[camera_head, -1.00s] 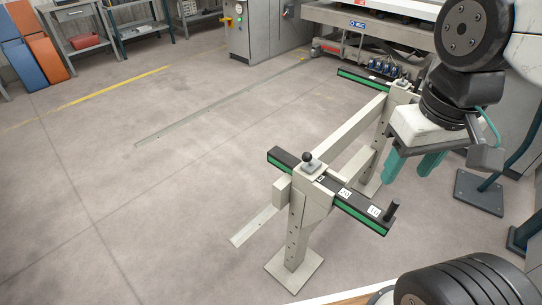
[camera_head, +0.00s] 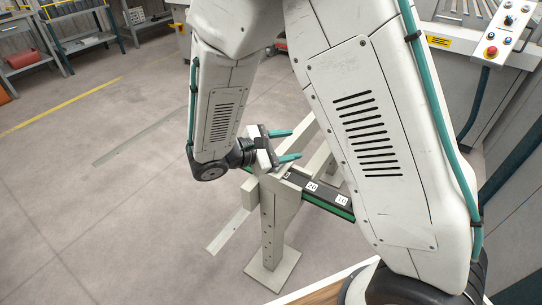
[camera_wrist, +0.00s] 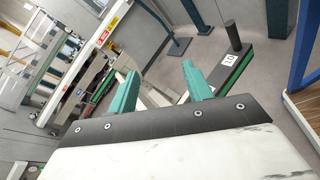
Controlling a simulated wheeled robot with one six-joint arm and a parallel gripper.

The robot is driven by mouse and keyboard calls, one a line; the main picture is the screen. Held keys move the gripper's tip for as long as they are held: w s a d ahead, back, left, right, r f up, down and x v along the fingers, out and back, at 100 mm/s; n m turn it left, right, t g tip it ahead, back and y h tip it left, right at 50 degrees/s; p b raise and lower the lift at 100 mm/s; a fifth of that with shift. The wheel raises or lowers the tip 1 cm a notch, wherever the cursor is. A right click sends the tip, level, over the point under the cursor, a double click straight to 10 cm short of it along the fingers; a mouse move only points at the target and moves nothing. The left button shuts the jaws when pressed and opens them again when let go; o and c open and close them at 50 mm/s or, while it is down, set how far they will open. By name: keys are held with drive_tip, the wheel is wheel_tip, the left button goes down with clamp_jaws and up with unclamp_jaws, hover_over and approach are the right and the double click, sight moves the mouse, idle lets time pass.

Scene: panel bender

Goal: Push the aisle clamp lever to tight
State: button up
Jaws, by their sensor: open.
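My gripper (camera_head: 291,144) has two teal fingers, spread apart and empty. It is low over the near end of the beige stand (camera_head: 268,222), by the black and green rail (camera_head: 330,204) with labels 20 and 10. The clamp lever with its black ball knob is hidden now, probably behind my gripper. In the wrist view my gripper (camera_wrist: 161,84) has open space between its fingers. The rail (camera_wrist: 215,82), its label 10 and its black end post (camera_wrist: 233,36) show beyond the right finger. No lever shows there, and I cannot tell whether my gripper touches it.
My arm covers the middle and right of the head view. A control panel with a red button (camera_head: 490,52) stands at upper right. Workbenches (camera_head: 80,40) stand at upper left. The floor left of the stand is clear. A blue upright (camera_wrist: 305,45) shows at right in the wrist view.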

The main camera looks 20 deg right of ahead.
drive_tip(key=w+a+f+n+t, duration=0.4)
drive_tip(key=a+f+n+t, duration=0.4)
drive_tip(key=f, duration=0.3)
drive_tip(key=x, duration=0.8)
drive_tip(key=shift+d+r, duration=0.1)
drive_tip(key=shift+r, duration=0.05)
clamp_jaws()
drive_tip(key=shift+w, duration=0.1)
